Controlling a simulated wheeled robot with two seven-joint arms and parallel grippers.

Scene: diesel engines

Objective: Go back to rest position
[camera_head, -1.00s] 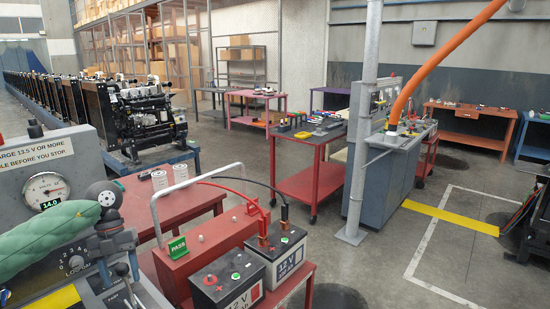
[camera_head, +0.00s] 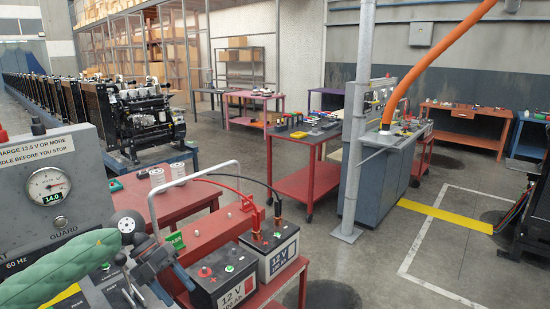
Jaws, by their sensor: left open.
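My left arm, in a green padded sleeve, comes in from the lower left. My left gripper (camera_head: 150,284) is open and empty, in front of the grey control panel (camera_head: 85,195) and left of the batteries. The nearer black 12 V battery (camera_head: 226,284) and the farther grey-and-black one (camera_head: 272,250) stand on a red cart. A red lead and a black lead run to clamps at the farther battery. My gripper's fingers partly overlap the panel's lower area, and I cannot tell whether they touch it. My right gripper is not in view.
The panel has a round gauge (camera_head: 48,186) above a green 14.0 readout. A red charger with a tall metal handle (camera_head: 236,185) stands behind the batteries. A grey pole (camera_head: 357,120) rises mid-room by a grey cabinet (camera_head: 384,185).

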